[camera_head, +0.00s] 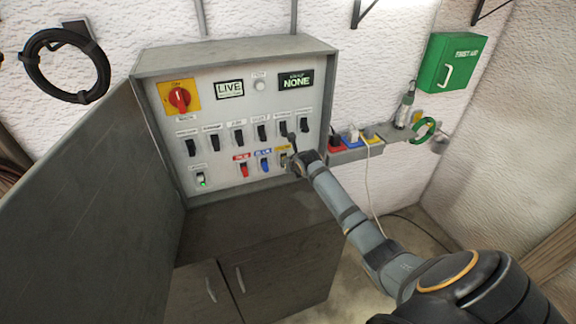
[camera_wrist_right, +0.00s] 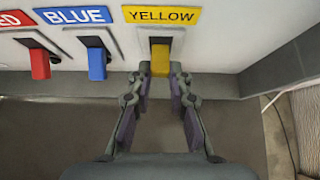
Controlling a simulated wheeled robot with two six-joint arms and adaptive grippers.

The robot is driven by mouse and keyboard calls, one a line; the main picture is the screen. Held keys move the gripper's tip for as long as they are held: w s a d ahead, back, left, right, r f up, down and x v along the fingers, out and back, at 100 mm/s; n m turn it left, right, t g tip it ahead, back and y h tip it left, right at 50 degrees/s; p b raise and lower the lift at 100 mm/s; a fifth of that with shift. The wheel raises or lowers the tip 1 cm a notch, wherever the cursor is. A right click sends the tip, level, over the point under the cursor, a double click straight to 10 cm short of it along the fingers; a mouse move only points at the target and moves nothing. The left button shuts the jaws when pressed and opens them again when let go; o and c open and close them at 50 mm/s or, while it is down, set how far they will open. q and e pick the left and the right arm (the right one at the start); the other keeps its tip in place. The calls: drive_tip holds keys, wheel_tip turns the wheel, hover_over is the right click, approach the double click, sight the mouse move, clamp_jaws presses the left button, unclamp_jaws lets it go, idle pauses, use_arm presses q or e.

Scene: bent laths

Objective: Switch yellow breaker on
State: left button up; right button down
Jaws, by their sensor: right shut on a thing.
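The yellow breaker lever (camera_wrist_right: 160,59) sits under its YELLOW label (camera_wrist_right: 161,15) in the right wrist view. Its handle points down. My right gripper (camera_wrist_right: 160,80) has one fingertip on each side of the lever's lower end and is shut on it. In the head view my right gripper (camera_head: 293,160) reaches the lower right of the panel (camera_head: 215,115) and partly hides the yellow breaker. My left gripper is in neither view.
The blue breaker (camera_wrist_right: 97,63) and red breaker (camera_wrist_right: 40,64) hang down to the left of the yellow one. The open cabinet door (camera_head: 100,200) stands at left. A red main switch (camera_head: 179,97), LIVE sign (camera_head: 229,89) and NONE display (camera_head: 297,82) are higher up.

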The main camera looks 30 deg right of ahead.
drive_tip(key=shift+w+r+g+y+b, duration=0.15)
drive_tip(key=shift+r+g+b, duration=0.15)
drive_tip(key=shift+g+b, duration=0.3)
drive_tip(key=shift+w+r+g+y+b, duration=0.15)
drive_tip(key=shift+r+g+b, duration=0.1)
drive_tip(key=shift+g+b, duration=0.3)
drive_tip(key=c, duration=1.2)
unclamp_jaws()
drive_tip(key=v, duration=1.2)
drive_tip(key=shift+w+r, duration=0.1)
